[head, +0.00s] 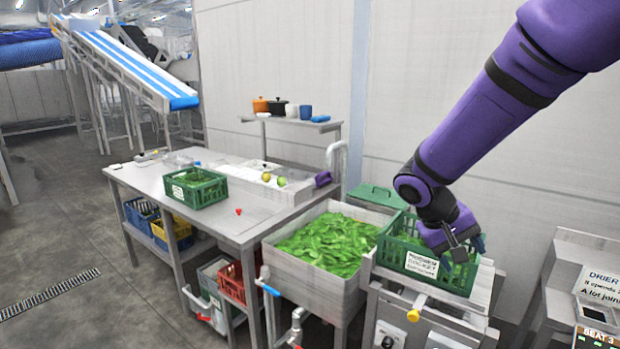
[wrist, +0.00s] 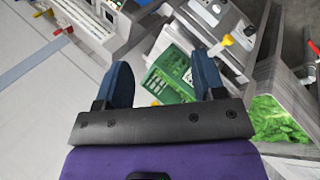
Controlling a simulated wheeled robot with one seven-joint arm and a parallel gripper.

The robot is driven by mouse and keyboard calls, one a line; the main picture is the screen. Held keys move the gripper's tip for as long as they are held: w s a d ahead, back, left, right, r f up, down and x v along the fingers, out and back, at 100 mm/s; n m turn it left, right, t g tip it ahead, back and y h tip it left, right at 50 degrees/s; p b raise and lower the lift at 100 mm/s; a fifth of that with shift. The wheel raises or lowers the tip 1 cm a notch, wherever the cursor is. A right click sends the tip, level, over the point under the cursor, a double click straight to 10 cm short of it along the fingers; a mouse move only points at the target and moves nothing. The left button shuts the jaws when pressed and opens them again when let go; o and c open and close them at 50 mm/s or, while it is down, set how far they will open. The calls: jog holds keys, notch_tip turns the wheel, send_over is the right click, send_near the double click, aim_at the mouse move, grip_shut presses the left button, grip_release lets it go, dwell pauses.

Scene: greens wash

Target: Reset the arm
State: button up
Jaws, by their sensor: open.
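My purple arm reaches in from the upper right in the head view. My gripper (head: 462,246) is at the green crate (head: 407,262), over its right part, and hides some of the crate and its contents. The crate holds green leaves and has a white label on its front. In the wrist view my gripper (wrist: 166,85) has its two dark blue fingers wide apart with nothing held between them. The green crate (wrist: 168,85) shows beyond the fingers in that view. I cannot tell whether a finger touches the crate.
A wash basin (head: 300,278) full of leaves stands left of the crate. A steel table (head: 240,215) carries a smaller labelled green crate (head: 196,188). A dryer sign (head: 598,285) stands at the right. A wall is close behind; open floor lies at the left.

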jog(key=s+r+t+y, duration=0.2)
jog(key=s+r+y, duration=0.1)
jog(key=s+r, duration=0.4)
jog(key=s+d+r+t+y, duration=0.1)
jog(key=s+r+t+y, duration=0.2)
jog(key=s+r, duration=0.4)
jog(key=shift+s+d+r+t+y, duration=0.2)
jog(key=shift+s+r+t+y, duration=0.15)
jog(key=shift+s, duration=3.05)
